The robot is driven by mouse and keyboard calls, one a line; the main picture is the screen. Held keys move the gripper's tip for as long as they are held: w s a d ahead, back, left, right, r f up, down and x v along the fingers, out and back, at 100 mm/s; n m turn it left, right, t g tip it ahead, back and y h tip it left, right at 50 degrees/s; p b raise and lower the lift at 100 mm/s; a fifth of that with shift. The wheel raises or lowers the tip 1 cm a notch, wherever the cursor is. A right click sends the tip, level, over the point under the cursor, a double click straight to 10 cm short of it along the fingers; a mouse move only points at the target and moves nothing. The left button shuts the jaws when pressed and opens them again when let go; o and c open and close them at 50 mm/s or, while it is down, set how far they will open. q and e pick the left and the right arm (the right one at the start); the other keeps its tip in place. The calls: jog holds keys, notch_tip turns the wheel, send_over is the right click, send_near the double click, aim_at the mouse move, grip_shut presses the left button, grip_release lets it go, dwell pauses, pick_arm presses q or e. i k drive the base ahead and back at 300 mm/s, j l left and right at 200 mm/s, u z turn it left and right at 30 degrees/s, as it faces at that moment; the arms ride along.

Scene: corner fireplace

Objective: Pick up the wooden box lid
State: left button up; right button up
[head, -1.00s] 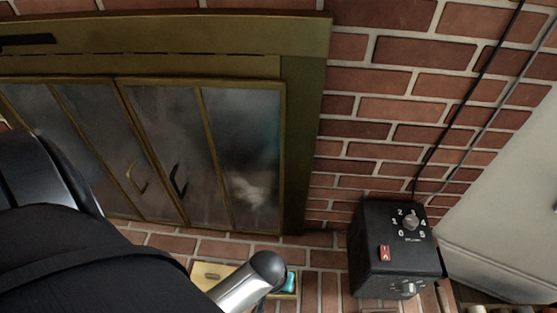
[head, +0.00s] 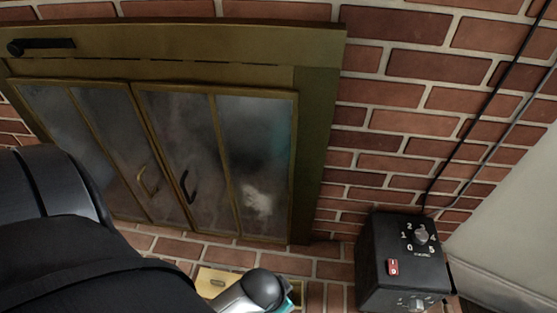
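A small light wooden box (head: 209,281) sits on the brick hearth at the bottom of the head view. Its right part is hidden behind a rounded silver and black part, which looks like one of my arm links. Something teal (head: 294,297) shows at the box's right end. I cannot tell the lid apart from the box. A large black arm part of mine fills the lower left. Neither gripper's fingers are in view.
A brass-framed fireplace with glass doors (head: 255,190) stands behind the box, its doors shut. A black control box (head: 400,265) with a dial and red switch is at the right. Brick hearth (head: 325,268) shows bare between them.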

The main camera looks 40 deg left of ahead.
aim_at(210, 283)
jog(key=l+u, duration=0.15)
jog(key=u, duration=1.1)
jog(key=k+l+u, duration=0.25)
jog(key=k, duration=0.2)
jog(key=i+j+z, duration=0.35)
jog(key=i, duration=0.1)
